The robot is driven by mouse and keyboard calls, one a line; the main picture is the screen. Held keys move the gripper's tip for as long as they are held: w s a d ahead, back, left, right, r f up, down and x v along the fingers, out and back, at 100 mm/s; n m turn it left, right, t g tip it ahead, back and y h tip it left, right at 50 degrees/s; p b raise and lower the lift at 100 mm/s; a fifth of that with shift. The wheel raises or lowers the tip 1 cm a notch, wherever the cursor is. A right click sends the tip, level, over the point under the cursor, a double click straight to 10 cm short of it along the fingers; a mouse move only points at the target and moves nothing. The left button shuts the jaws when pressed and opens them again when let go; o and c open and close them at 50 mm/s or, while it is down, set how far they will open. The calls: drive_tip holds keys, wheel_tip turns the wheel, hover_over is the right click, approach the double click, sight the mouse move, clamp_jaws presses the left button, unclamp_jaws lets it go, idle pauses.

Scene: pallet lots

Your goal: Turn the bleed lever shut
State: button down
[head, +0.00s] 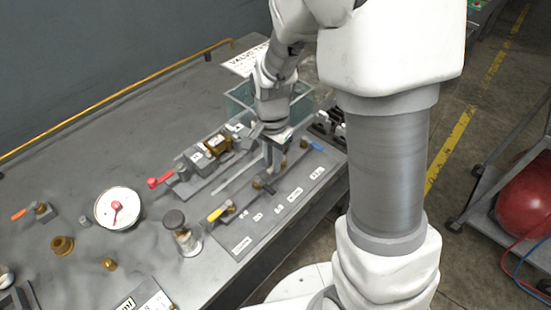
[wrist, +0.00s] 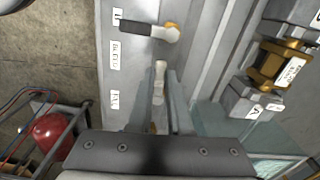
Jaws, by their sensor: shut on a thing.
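The bleed lever (wrist: 160,70) shows as a pale, narrow handle beside the BLEED label (wrist: 116,54) on the valve panel (head: 240,238). My gripper (wrist: 163,88) is shut on it, with one finger on each side, pointing down at the panel. In the head view my gripper (head: 269,163) stands over the right half of the panel and hides most of this lever. A bit of brass shows low between the fingers in the wrist view. I cannot tell the lever's exact angle.
A black-handled lever (wrist: 140,30) on a brass valve is close to my gripper. A yellow lever (head: 220,212) and a blue lever (head: 316,146) flank it on the panel. A block assembly (head: 205,160) and a teal bin (head: 240,100) stand behind. A gauge (head: 118,208) is left.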

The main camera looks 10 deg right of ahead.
drive_tip(key=shift+w+a+m, duration=0.1)
drive_tip(key=shift+w+m, duration=0.1)
drive_tip(key=shift+m, duration=0.3)
drive_tip(key=c, duration=0.8)
unclamp_jaws()
drive_tip(key=shift+c, duration=0.2)
wheel_tip(320, 180, up, 18)
drive_tip(key=p, duration=0.3)
drive_tip(key=shift+f, duration=0.25)
